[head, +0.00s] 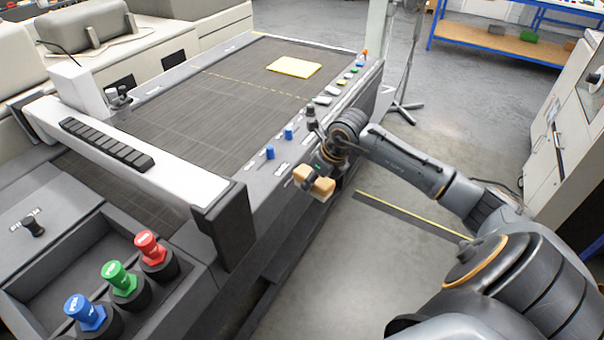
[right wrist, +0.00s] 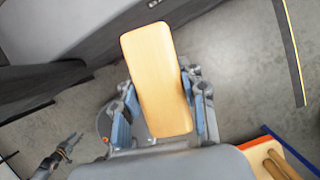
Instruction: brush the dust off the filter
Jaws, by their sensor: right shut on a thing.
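My right gripper (head: 317,182) is shut on a pale wooden block (head: 312,180), which looks like the back of a brush. It holds the block in the air beside the front edge of the large machine. In the right wrist view the block (right wrist: 157,80) lies between the blue pads of the right gripper (right wrist: 160,118). Any bristles are hidden. A small dark jaw-like shape (right wrist: 58,152) at lower left of that view seems to be my left gripper, too small to read. I cannot make out a filter in either view.
The machine has a dark flat bed (head: 215,100) with a yellow sheet (head: 294,66) on it. Blue knobs (head: 270,152) line its near edge. Red, green and blue push buttons (head: 122,278) stand at lower left. A white cabinet (head: 565,125) stands at right. The floor between is mostly open.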

